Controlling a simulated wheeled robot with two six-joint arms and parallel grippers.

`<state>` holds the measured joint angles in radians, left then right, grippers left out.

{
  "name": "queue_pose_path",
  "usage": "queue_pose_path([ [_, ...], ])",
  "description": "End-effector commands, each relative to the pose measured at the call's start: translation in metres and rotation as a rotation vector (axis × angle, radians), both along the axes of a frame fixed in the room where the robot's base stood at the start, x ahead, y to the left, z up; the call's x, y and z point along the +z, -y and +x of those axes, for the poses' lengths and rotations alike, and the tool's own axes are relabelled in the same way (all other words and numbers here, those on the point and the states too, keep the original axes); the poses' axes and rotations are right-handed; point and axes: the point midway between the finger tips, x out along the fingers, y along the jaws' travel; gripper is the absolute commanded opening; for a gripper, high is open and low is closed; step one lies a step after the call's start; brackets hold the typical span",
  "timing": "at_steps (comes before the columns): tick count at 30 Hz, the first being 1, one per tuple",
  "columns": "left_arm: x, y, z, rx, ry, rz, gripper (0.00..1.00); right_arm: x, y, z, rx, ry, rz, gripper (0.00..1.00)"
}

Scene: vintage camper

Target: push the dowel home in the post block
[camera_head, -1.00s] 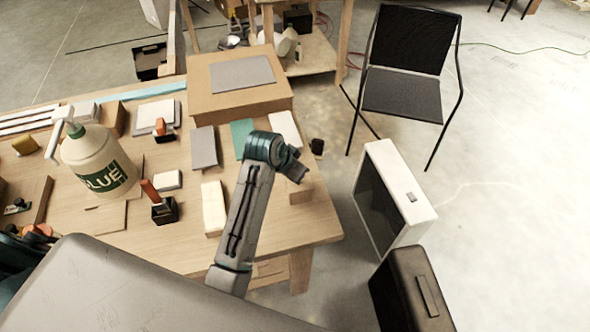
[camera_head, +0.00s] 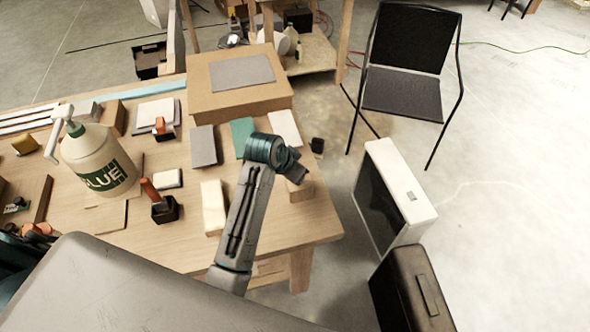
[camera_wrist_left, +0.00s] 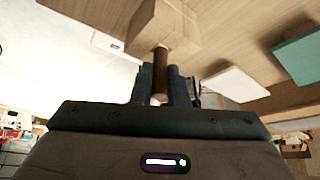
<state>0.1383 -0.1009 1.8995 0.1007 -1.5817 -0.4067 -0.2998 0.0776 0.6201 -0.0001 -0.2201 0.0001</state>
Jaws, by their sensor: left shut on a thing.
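The post block (camera_head: 300,189) is a pale wooden block near the right edge of the workbench, partly hidden by my left arm's wrist. The block also shows at the top of the left wrist view (camera_wrist_left: 163,25). The dowel (camera_wrist_left: 161,62) is a brown rod between the block and my left gripper (camera_wrist_left: 161,85). Its far end meets the block's face, and its pale near end shows between the fingers. The left gripper is shut on the dowel. How deep the dowel sits in the block cannot be told. My right gripper is not in view.
A teal sheet (camera_head: 242,137), a grey sheet (camera_head: 203,146) and a pale block (camera_head: 213,207) lie left of the wrist. A large box (camera_head: 237,98) stands behind. A glue bottle (camera_head: 97,160) stands at left.

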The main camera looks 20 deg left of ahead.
Motion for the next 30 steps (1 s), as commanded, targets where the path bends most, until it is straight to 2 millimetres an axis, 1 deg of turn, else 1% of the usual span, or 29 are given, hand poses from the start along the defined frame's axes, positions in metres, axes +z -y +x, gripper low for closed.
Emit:
queue_pose_path([
  [2,-0.002,0.000,0.000,0.000,-0.001,0.000,0.00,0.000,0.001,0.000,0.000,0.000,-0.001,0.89],
  [3,-0.002,0.000,0.000,0.000,-0.001,0.000,0.16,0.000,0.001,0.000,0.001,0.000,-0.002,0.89],
  [5,-0.002,0.000,0.000,0.000,-0.001,0.000,0.28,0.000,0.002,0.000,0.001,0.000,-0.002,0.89],
  [6,-0.002,0.000,0.000,0.000,-0.001,0.000,0.36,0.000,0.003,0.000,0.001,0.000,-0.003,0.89],
  [7,-0.002,0.000,0.000,0.000,-0.001,0.000,0.39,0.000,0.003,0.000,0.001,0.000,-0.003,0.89],
  [15,-0.002,0.000,0.000,0.000,0.000,0.000,0.39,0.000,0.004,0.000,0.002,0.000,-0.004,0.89],
  [19,0.005,-0.002,-0.003,0.000,0.002,0.000,0.39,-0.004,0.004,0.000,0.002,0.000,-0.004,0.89],
  [23,0.022,-0.006,-0.013,0.000,0.005,0.000,0.39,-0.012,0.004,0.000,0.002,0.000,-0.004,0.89],
  [27,0.049,-0.012,-0.025,0.000,0.007,0.002,0.39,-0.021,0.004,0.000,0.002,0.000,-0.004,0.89],
  [30,0.066,-0.016,-0.034,0.000,0.005,0.002,0.39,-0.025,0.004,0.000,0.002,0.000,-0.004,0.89],
])
